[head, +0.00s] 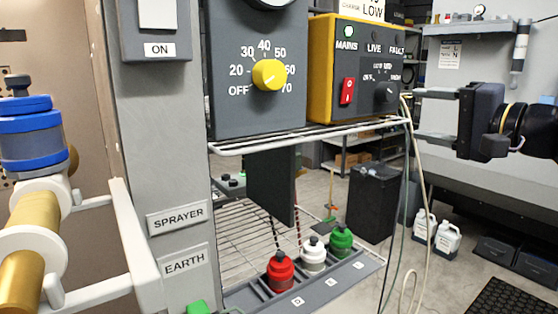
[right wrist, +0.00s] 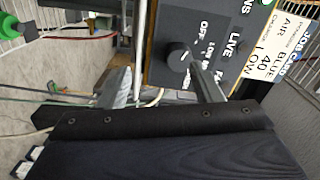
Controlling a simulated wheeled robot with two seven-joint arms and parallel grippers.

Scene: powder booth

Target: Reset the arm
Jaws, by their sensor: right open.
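My right gripper (head: 418,115) comes in from the right in the head view, with its two grey fingers apart and nothing between them. It is to the right of the yellow and dark control box (head: 322,75). In the right wrist view the open fingers (right wrist: 160,82) point toward that box, and its black knob (right wrist: 178,56) shows between and beyond them, apart from the tips. The black knob (head: 385,93) also shows in the head view, beside a red rocker switch (head: 347,91). My left gripper is not in view.
The box and a grey unit with a yellow dial (head: 268,74) stand on a wire shelf (head: 320,134). Red (head: 280,271), white (head: 313,254) and green (head: 341,240) capped items stand below in a grey rack. Cables (head: 412,190) hang near my right gripper.

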